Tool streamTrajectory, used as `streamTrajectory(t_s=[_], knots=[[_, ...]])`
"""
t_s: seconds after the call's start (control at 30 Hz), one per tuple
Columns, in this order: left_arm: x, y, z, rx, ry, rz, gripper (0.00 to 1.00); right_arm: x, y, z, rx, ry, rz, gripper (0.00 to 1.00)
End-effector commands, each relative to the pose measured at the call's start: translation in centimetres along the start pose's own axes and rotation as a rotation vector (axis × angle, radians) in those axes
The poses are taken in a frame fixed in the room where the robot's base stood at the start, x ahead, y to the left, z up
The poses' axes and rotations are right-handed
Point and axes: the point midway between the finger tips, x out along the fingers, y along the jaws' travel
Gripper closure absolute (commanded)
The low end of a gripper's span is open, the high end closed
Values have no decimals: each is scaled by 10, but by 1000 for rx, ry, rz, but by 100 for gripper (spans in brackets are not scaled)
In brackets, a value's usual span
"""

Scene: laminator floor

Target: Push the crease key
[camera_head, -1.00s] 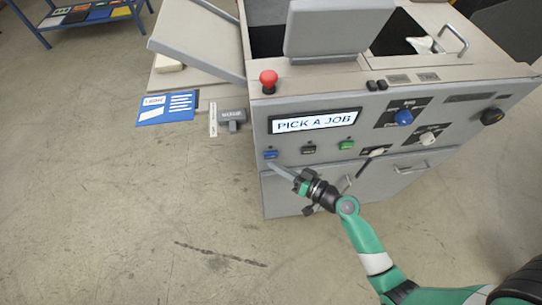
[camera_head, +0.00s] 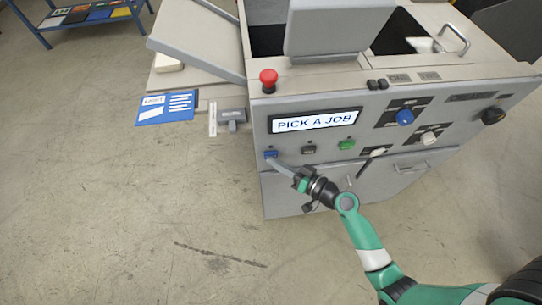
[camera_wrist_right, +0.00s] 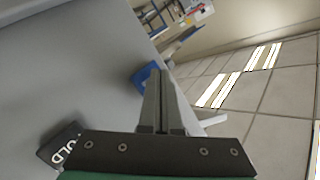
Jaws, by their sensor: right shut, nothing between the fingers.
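The grey machine's front panel (camera_head: 288,178) carries a row of keys under the display. The blue key (camera_head: 270,154) is at the left end, the dark key (camera_head: 308,149) is beside it, and the green key (camera_head: 347,144) is farther right. I cannot read which is the crease key. In the wrist view the dark key (camera_wrist_right: 60,150) shows letters like "OLD". My right gripper (camera_head: 273,161) is shut and empty, its tips at the blue key. In the wrist view the tips (camera_wrist_right: 154,72) partly cover the blue key (camera_wrist_right: 142,76); I cannot tell whether they touch it. My left gripper is out of view.
The display (camera_head: 314,121) reads "PICK A JOB". A red mushroom button (camera_head: 268,77) stands on the panel's top left edge. Blue and white knobs are at the right. A blue card (camera_head: 165,108) lies left of the machine. The floor in front is clear.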

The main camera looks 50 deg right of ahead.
Motion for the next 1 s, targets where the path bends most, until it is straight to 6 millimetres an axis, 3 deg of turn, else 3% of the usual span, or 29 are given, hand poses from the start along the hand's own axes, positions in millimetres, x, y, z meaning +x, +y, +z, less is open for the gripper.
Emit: streamTrajectory(t_s=[0.53, 1.0], knots=[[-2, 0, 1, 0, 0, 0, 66, 3, 2, -2, 0, 0, 0, 100], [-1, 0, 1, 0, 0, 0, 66, -7, -5, 5, 0, 0, 0, 100]])
